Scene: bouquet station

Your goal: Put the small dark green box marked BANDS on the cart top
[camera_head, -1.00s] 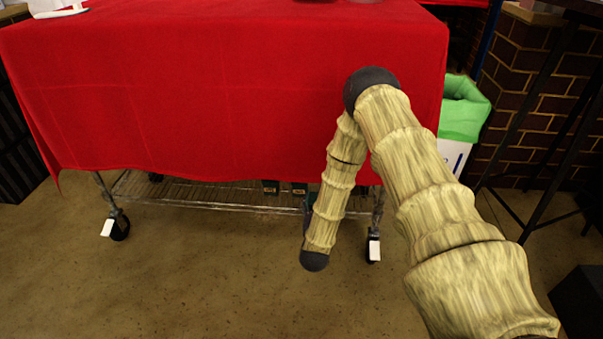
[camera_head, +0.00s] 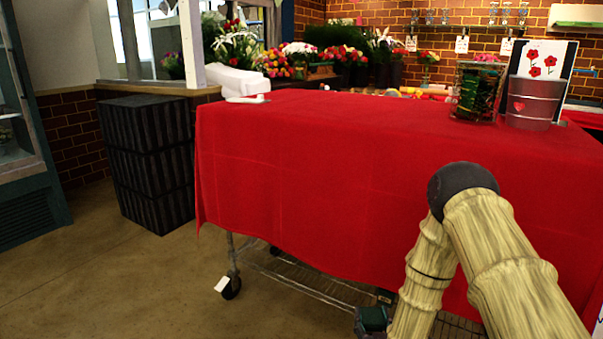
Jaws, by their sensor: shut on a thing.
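A small dark green box (camera_head: 374,317) shows near the bottom edge, just left of my forearm and in front of the cart's lower shelf. Its marking cannot be read. My gripper (camera_head: 363,329) is only partly in view there, dark and small, and appears shut on this box. My arm hides part of it. The cart top is covered by a red cloth (camera_head: 300,190) that hangs down its sides. The box is well below the top.
On the cart top stand a glass vase with green stems (camera_head: 476,92), a metal bucket with a heart (camera_head: 532,102) and a white object (camera_head: 236,80). The top's left and front are clear. Black crates (camera_head: 150,165) stand at the left.

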